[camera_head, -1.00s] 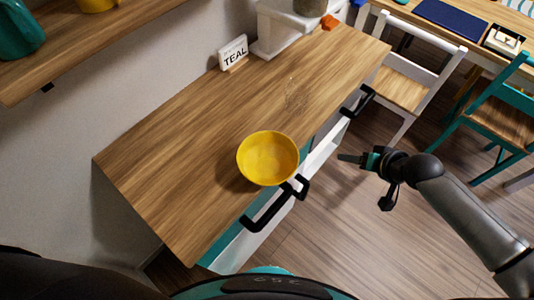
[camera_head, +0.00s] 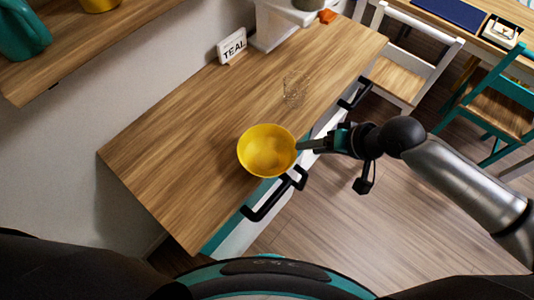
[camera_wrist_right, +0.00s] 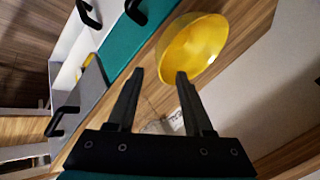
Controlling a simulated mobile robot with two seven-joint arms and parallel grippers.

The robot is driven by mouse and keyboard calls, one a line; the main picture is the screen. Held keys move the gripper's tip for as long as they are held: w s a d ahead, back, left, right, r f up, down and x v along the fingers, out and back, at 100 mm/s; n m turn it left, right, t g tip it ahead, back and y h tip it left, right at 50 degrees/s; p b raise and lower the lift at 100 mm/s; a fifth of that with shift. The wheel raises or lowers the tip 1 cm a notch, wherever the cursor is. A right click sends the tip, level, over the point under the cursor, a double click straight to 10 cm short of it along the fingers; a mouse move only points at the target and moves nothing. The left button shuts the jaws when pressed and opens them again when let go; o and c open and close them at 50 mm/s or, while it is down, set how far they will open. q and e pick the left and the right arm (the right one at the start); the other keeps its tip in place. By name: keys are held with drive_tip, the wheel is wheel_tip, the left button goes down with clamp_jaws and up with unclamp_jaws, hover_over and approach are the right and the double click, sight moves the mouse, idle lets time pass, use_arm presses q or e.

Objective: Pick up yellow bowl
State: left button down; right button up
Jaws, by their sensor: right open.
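The yellow bowl (camera_head: 267,150) stands upright on the wooden cabinet top (camera_head: 180,150), near its front edge. It looks empty. My right gripper (camera_head: 303,145) comes in from the right and its fingertips are right beside the bowl's right rim. In the right wrist view the bowl (camera_wrist_right: 192,48) lies just beyond the two fingers (camera_wrist_right: 160,76), mostly ahead of the right-hand one. The fingers are apart with nothing between them. I cannot tell whether a finger touches the rim. My left gripper does not show.
Black handles (camera_head: 268,202) stick out from the cabinet front. A shelf (camera_head: 75,60) hangs at the upper left. Chairs (camera_head: 415,65) stand at the right.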

sight(294, 151)
drive_tip(key=shift+b+x, duration=0.5)
drive_tip(key=shift+x, duration=3.25)
drive_tip(key=shift+s+d+f, duration=0.1)
drive_tip(key=shift+c, duration=0.3)
clamp_jaws()
